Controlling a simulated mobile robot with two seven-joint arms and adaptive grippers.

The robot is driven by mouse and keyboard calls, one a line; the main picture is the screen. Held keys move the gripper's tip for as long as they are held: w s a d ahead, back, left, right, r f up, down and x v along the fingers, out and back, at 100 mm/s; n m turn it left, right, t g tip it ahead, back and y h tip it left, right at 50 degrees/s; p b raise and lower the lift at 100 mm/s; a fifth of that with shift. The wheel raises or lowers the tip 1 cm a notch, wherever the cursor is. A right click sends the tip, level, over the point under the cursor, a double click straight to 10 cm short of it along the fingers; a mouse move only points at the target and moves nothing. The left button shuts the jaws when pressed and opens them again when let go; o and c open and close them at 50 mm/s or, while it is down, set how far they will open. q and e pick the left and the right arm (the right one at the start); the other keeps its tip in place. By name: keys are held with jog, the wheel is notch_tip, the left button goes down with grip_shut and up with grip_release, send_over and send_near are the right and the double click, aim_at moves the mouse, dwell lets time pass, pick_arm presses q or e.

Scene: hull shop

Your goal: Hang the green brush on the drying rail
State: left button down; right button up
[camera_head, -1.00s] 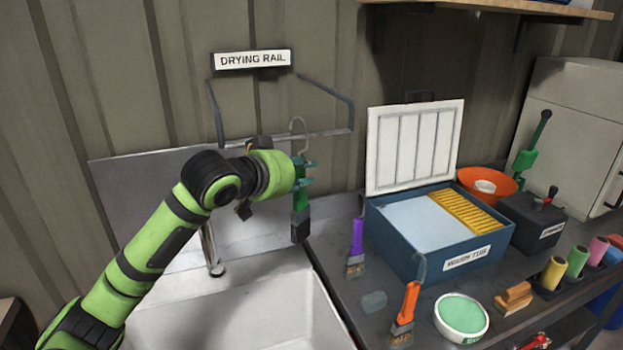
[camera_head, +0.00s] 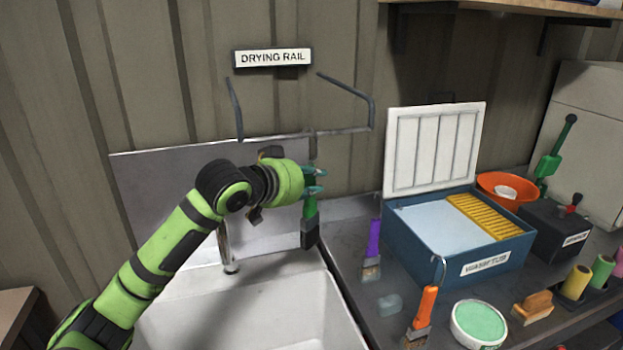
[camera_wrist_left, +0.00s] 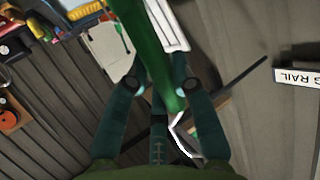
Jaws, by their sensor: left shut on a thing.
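The green brush (camera_head: 309,207) hangs upright, dark bristles down, in my left gripper (camera_head: 314,182), which is shut on its handle. In the left wrist view the green handle (camera_wrist_left: 152,45) runs between the fingers (camera_wrist_left: 174,88), with a pale wire hook (camera_wrist_left: 183,138) at its end. The drying rail (camera_head: 345,131) is a dark bar on two wall arms, under the "DRYING RAIL" sign; it also shows in the left wrist view (camera_wrist_left: 237,94). The brush top is close to the bar in the head view. I cannot tell whether the hook touches it. My right gripper is out of view.
A white sink (camera_head: 250,310) lies below the arm. On the bench at right are a purple brush (camera_head: 374,240), an orange brush (camera_head: 426,305), a blue wash tub (camera_head: 470,262) with raised lid (camera_head: 435,150), and a green-topped tub (camera_head: 479,322).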

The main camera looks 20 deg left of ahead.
pick_arm(q)
jog(key=c, duration=1)
grip_release()
jog(key=shift+w, duration=0.1)
jog(key=v, duration=1.2)
jog(key=shift+a, duration=0.1)
